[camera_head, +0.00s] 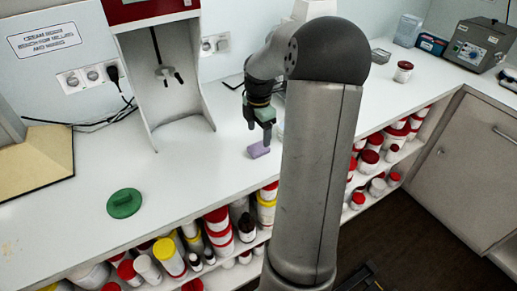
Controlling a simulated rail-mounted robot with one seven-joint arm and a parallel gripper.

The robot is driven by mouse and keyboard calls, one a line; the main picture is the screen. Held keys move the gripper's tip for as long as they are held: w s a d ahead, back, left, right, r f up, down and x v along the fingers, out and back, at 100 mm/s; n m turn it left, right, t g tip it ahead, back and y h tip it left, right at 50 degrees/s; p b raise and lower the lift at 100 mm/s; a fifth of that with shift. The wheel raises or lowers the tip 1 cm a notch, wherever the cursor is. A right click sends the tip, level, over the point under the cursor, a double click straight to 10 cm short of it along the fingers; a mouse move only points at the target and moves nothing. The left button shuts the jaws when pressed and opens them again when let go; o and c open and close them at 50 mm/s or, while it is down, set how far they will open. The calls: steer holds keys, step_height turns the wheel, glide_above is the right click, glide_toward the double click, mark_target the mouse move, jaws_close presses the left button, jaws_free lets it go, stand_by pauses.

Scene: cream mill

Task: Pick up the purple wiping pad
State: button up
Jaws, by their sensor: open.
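The purple wiping pad (257,150) lies on the white bench top, near its front edge, just left of my arm's large grey link. My gripper (259,136) points down right above the pad, with its dark fingers close to the pad's upper side. The jaws are open. From this view I cannot tell whether the fingers touch the pad or stand around it. Part of the bench behind my arm is hidden.
The mill (163,75) stands to the left behind the pad. A green lid (124,203) lies at the front left. Shelves below the bench hold several jars (218,229). A white jar with a red lid (403,72) and grey device (480,44) stand at right.

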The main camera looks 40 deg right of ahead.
mark_target(258, 147)
steer(key=shift+a+f+p, duration=0.15)
steer(key=shift+f+p, duration=0.3)
steer(key=shift+f, duration=2.2)
steer(key=c, duration=1.1)
